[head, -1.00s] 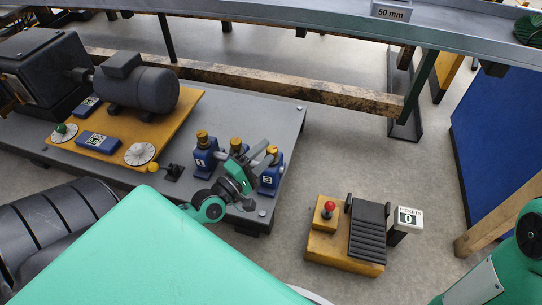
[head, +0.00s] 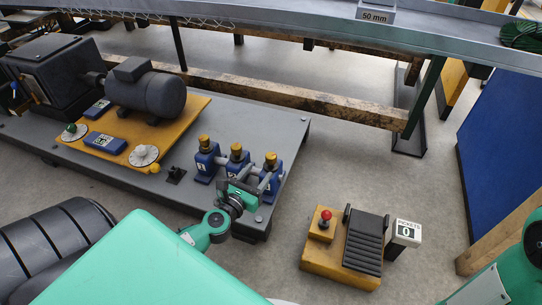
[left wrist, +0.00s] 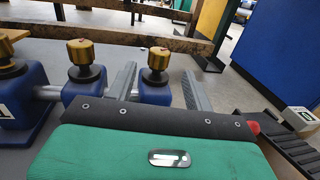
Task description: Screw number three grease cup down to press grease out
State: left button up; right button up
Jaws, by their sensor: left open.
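Number three grease cup is the rightmost of three blue pots, with a brass cap (head: 270,158) on a dark neck. In the left wrist view its brass cap (left wrist: 158,58) stands upright between my two finger lines. My left gripper (head: 260,174) is open and low, close in front of cup three, its fingers partly covering the blue body. In the left wrist view the fingers (left wrist: 157,82) lie on either side of the cup. I see no clear contact with the cap. My right gripper is out of view.
The other two cups, the left one (head: 203,140) and middle one (head: 236,148), stand left of cup three on a grey plate (head: 296,127). A yellow pedestal with a red knob (head: 325,215) and a black pedal (head: 364,240) stands to the right. A steel rail spans the back.

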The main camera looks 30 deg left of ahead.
aim_at(268, 160)
pick_arm(q)
jog(key=w, duration=0.3)
jog(key=w+b, duration=0.1)
jog(key=w, duration=0.2)
jog(key=w+b, duration=0.1)
jog(key=w, duration=0.2)
jog(key=shift+a, duration=0.3)
jog(key=c, duration=0.9)
